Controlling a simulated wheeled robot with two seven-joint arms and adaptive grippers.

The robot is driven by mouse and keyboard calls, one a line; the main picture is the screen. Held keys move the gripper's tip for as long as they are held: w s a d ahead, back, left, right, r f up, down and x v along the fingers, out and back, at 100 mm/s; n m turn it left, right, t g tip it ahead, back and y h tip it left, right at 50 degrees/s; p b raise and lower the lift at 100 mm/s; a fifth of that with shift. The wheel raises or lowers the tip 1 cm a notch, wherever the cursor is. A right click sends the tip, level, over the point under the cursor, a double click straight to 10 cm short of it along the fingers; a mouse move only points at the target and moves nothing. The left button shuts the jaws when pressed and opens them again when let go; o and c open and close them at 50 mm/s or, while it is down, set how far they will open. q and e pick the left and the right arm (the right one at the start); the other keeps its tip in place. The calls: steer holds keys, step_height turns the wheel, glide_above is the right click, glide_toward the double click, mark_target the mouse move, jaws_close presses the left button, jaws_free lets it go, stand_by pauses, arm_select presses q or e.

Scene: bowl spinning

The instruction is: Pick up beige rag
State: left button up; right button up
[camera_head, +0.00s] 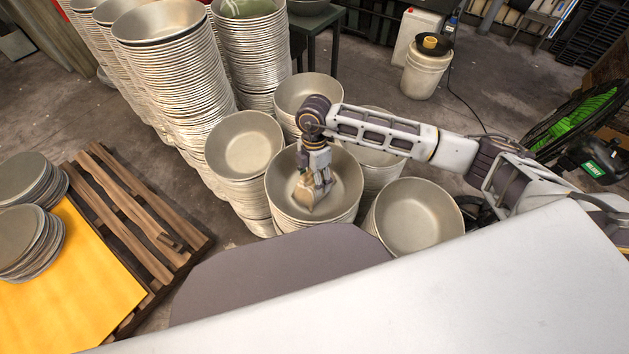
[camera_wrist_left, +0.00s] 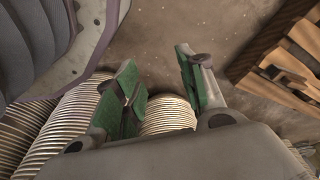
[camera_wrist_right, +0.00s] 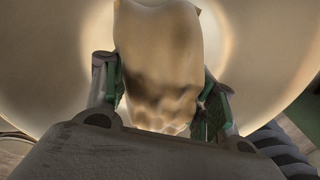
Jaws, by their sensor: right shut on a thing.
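The beige rag (camera_head: 306,196) hangs below my right gripper (camera_head: 316,180), inside the top bowl (camera_head: 285,184) of the middle stack. In the right wrist view the rag (camera_wrist_right: 158,60) fills the space between the fingers of my right gripper (camera_wrist_right: 160,95), which are shut on it. The bowl's inner wall (camera_wrist_right: 255,60) surrounds it there. I cannot tell whether the rag's lower end touches the bowl. My left gripper (camera_wrist_left: 162,90) is open and empty in the left wrist view, above stacked bowls and floor. The left gripper does not show in the head view.
More bowl stacks stand close around: one on the left (camera_head: 244,145), one on the right (camera_head: 418,216), and tall ones (camera_head: 180,70) behind. A wooden pallet (camera_head: 125,215) with a yellow sheet (camera_head: 70,285) lies at left. A white bucket (camera_head: 427,70) stands at the back right.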

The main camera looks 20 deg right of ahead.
step_height(320, 180, up, 8)
steer(key=shift+p, duration=0.6)
steer(key=shift+r, duration=0.7)
arm_select(q)
steer(key=f, duration=0.1)
steer(key=s+a+f, duration=0.1)
steer(key=f, duration=0.2)
steer(key=shift+s+a, duration=0.35)
steer(key=shift+s, duration=0.05)
steer(key=shift+w+r, duration=0.15)
